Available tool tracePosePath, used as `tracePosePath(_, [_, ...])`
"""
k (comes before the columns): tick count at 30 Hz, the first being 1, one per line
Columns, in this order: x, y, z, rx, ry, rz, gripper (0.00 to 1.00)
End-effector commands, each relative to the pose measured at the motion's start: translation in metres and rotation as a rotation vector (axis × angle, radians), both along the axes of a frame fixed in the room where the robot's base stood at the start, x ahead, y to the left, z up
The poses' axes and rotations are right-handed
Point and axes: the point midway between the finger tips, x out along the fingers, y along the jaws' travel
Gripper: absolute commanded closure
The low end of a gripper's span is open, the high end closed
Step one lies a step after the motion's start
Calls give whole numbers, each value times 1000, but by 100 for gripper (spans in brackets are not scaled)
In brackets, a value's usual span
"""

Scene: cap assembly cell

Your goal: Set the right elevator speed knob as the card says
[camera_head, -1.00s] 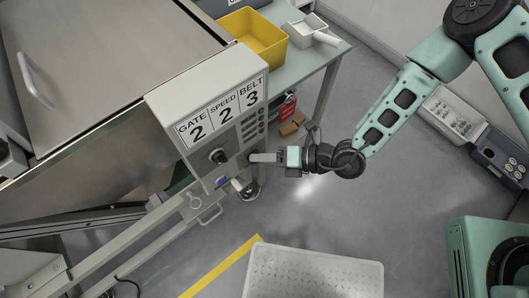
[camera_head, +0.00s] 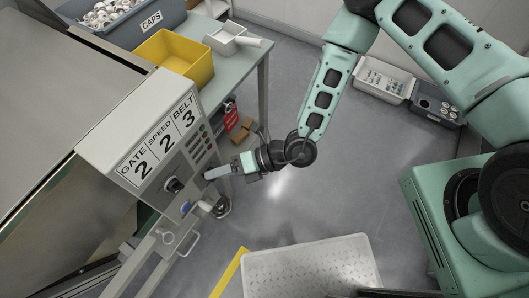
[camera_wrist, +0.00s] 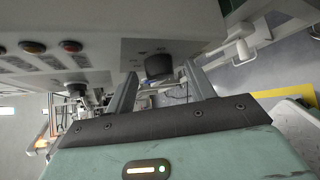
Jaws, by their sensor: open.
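A grey control box (camera_head: 105,150) carries a card (camera_head: 160,145) reading GATE 2, SPEED 2, BELT 3. A black knob (camera_head: 174,185) is on its front panel, left of my gripper (camera_head: 208,174). My gripper is open and empty, its fingers pointing at the panel. In the wrist view a black knob (camera_wrist: 158,66) shows in the gap between the fingers of my gripper (camera_wrist: 160,80), apart from both. A second dark knob (camera_wrist: 77,90) is left of the fingers. I cannot tell which knob is the right one, nor read either setting.
Coloured lamps (camera_head: 203,135) line the panel beside the card. A yellow bin (camera_head: 173,60) and a CAPS bin (camera_head: 120,25) stand on the bench behind. A handle (camera_head: 188,243) and frame bars lie below the box.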

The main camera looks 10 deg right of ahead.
Motion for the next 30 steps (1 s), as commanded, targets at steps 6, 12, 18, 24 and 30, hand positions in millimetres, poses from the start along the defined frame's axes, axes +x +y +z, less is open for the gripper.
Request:
tracePosePath(6, [2, -26, 9, -1, 0, -4, 46])
tracePosePath(12, [3, -70, 24, -1, -1, -5, 46])
tracePosePath(18, [3, -114, 40, -3, 0, -6, 46])
tracePosePath(24, [3, -147, 52, -2, -2, -3, 46])
tracePosePath(30, [3, -162, 58, -1, -1, -2, 46])
